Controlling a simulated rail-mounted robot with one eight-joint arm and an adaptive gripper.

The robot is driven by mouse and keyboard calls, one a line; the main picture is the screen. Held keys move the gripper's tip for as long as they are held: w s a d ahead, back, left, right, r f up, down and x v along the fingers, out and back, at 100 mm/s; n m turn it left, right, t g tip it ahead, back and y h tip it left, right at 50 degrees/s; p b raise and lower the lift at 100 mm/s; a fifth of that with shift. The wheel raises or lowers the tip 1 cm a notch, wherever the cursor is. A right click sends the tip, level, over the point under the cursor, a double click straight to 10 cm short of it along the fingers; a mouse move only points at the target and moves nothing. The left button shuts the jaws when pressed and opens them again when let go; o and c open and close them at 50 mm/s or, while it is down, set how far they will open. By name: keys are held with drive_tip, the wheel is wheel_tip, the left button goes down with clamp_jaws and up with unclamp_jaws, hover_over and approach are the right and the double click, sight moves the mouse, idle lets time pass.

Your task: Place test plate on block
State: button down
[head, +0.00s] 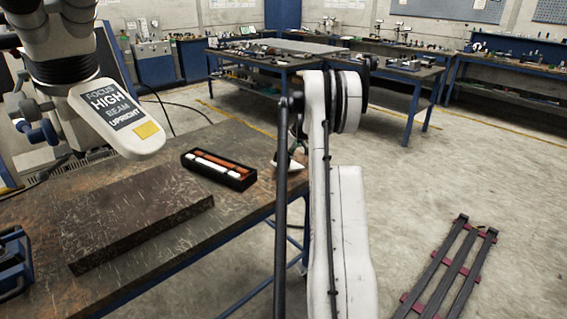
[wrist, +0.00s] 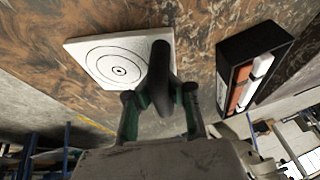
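The test plate, a white square plate with black concentric rings (wrist: 100,62), fills the upper left of the wrist view. It also shows as a small white, tilted shape (head: 290,172) by the table's right end in the head view. My gripper (wrist: 161,70) reaches over the plate's right edge; its dark finger hides part of that edge. In the head view, my gripper (head: 298,147) is small and partly behind my arm. The frames do not show clearly whether it grips the plate or whether the plate touches the table. The block (head: 130,212), brown and flat, lies bare on the table at left.
A black box (head: 219,171) with white and orange bars stands between block and plate; the wrist view shows it right of my gripper (wrist: 232,62). A microscope head with a sign (head: 115,118) overhangs the block's back. A blue object (head: 13,262) sits at left.

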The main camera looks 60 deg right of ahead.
drive_tip(key=shift+s+d+f, duration=0.1)
drive_tip(key=shift+s+f, duration=0.05)
drive_tip(key=shift+f, duration=0.35)
drive_tip(key=c, duration=2)
unclamp_jaws()
drive_tip(key=shift+d+f, duration=0.1)
drive_tip(key=shift+d, duration=0.1)
drive_tip(key=shift+o, duration=1.1)
drive_tip(key=shift+a, duration=0.1)
drive_tip(key=v, duration=1.2)
drive_tip(key=shift+r+p, duration=0.35)
drive_tip(key=shift+r, duration=0.05)
drive_tip(key=shift+o, duration=1.1)
drive_tip(key=shift+s+r, duration=0.1)
drive_tip(key=shift+r, duration=0.35)
